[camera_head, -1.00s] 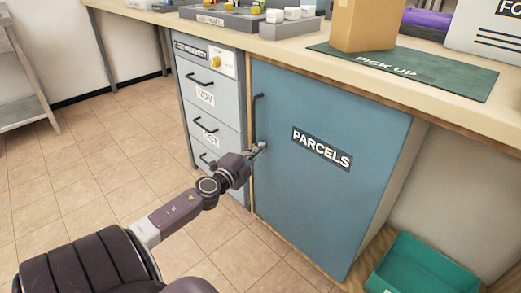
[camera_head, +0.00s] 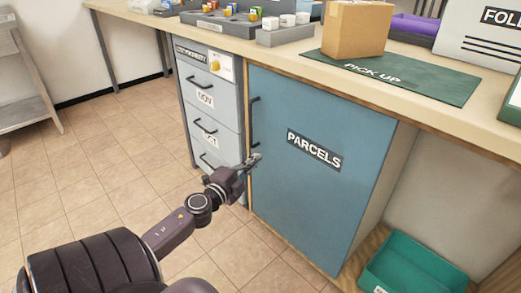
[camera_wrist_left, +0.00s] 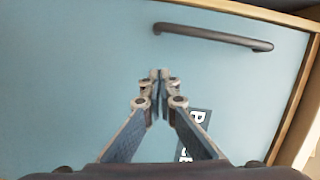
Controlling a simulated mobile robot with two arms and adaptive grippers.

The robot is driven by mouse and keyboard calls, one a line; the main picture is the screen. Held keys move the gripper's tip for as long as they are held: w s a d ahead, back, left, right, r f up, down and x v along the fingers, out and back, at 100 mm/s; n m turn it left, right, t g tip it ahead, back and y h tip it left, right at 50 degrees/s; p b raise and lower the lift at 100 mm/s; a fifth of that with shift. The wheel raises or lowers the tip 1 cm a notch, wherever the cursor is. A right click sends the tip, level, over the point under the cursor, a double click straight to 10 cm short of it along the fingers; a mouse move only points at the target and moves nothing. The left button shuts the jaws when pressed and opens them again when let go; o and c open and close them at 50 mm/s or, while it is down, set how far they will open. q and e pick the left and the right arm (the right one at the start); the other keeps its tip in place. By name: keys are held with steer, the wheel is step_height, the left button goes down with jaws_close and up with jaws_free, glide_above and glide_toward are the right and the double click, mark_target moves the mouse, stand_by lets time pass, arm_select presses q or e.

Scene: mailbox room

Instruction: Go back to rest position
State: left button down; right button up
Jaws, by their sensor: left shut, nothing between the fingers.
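My left gripper (camera_head: 254,160) is shut and empty, in front of the blue parcels door (camera_head: 310,190) near its left edge. In the left wrist view its closed fingertips (camera_wrist_left: 160,76) point toward the door. The dark door handle (camera_head: 254,121) stands just above the gripper, and it also shows in the left wrist view (camera_wrist_left: 215,37), apart from the fingers. The parcels door looks closed. My right gripper is not in view.
Drawers (camera_head: 209,105) stand left of the door. A cardboard box (camera_head: 354,30) sits on the green pick-up mat (camera_head: 440,84) on the counter. A teal bin (camera_head: 412,262) is at lower right. Tiled floor (camera_head: 95,165) is free at left.

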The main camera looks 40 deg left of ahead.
arm_select(q)
steer(key=shift+v, duration=2.15)
steer(key=shift+d, duration=0.15)
